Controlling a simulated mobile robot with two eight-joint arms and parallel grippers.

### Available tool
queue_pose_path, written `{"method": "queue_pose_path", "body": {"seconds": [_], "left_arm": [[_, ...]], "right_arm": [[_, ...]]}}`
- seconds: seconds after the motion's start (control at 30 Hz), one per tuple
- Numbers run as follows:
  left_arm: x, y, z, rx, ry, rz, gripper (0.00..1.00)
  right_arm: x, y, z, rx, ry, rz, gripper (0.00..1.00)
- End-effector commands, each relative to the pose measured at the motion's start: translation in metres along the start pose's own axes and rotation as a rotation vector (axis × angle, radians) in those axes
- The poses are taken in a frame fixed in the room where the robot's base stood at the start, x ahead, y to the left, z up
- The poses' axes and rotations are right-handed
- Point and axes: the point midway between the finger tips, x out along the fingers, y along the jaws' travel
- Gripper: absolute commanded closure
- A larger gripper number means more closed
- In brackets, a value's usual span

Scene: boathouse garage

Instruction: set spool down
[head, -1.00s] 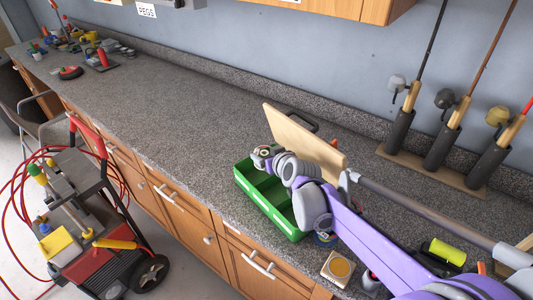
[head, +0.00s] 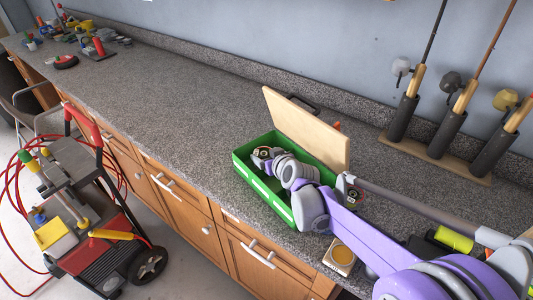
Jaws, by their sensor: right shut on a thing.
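My right gripper (head: 263,158) is at the far end of my purple arm, over the left part of an open green box (head: 298,220) on the counter. A small dark round shape with a pale face at the gripper looks like the spool (head: 266,153). The fingers are mostly hidden by the wrist, so their hold on it shows poorly. I cannot tell whether the spool touches the box floor. My arm covers the right part of the box. My left gripper is not in view.
A light wooden board (head: 310,132) stands upright along the box's back side. A small square pale block with a round yellowish top (head: 340,257) lies near the front edge. Rods stand in a rack (head: 440,160) at the back right.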

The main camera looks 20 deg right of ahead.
Motion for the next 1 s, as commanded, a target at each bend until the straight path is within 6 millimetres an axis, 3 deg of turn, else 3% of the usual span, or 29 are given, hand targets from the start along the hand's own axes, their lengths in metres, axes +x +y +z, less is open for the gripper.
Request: {"method": "queue_pose_path", "body": {"seconds": [0.6,0.63,0.7,1.0], "left_arm": [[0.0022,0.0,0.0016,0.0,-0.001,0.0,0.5],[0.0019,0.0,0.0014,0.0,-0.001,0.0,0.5],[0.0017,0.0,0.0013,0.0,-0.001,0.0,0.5],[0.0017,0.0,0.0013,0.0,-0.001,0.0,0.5]], "right_arm": [[0.002,0.0,0.0036,0.0,0.0,0.0,0.74],[0.0018,0.0,0.0031,0.0,0.0,0.0,0.12],[0.0017,0.0001,0.0031,0.0,0.0,0.0,0.0],[0.0016,0.0008,0.0034,0.001,-0.001,0.001,0.0]]}}
